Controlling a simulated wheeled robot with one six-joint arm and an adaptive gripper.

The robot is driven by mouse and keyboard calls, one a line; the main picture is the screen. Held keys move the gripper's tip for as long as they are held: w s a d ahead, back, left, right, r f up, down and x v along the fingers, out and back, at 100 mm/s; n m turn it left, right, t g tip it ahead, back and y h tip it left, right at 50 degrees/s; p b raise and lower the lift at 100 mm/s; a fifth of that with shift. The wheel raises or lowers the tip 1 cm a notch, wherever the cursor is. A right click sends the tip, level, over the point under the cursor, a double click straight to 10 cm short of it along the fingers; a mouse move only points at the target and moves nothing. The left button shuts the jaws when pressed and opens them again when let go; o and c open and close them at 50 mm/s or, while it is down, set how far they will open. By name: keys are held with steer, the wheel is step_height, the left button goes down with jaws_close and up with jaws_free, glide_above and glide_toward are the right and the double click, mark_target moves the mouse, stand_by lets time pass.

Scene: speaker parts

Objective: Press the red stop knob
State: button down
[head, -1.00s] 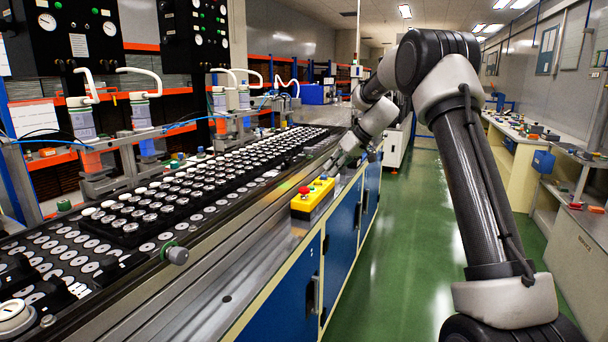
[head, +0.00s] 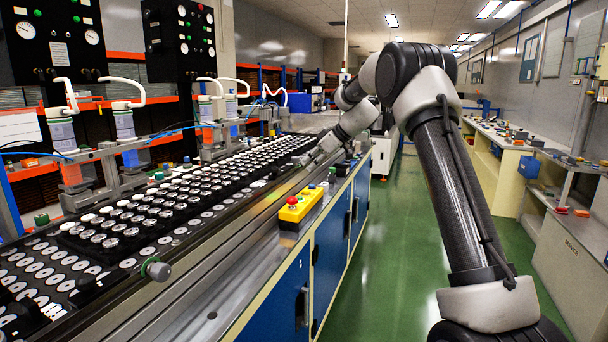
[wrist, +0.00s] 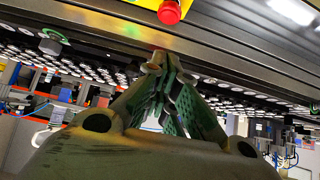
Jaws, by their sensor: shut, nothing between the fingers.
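My gripper (head: 300,160) is beyond the box in the head view, apart from the knob, over the line's side rail. In the wrist view, the red knob (wrist: 169,13) and part of the yellow box (wrist: 187,4) show at the top edge. There my gripper (wrist: 158,62) has its fingertips together with nothing held, and the knob lies above them in the picture with a gap between.
A long black tray bed (head: 150,215) with rows of round speaker parts runs along the left. A grey knob with a green ring (head: 156,270) sticks out from its near side. Blue cabinets (head: 277,305) stand below the ledge. The green floor (head: 395,225) is clear on the right.

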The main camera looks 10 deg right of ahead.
glide_above(294, 198)
step_height(294, 198, down, 6)
steer(key=shift+f, duration=0.2)
step_height(294, 198, down, 2)
steer(key=shift+d+f, duration=0.1)
steer(key=shift+f, duration=0.75)
steer(key=shift+f, duration=0.15)
steer(key=shift+s+f, duration=0.15)
steer(key=shift+f, duration=1)
steer(key=shift+r, duration=0.5)
step_height(294, 198, up, 4)
steer(key=shift+f, duration=0.1)
steer(key=v, duration=1)
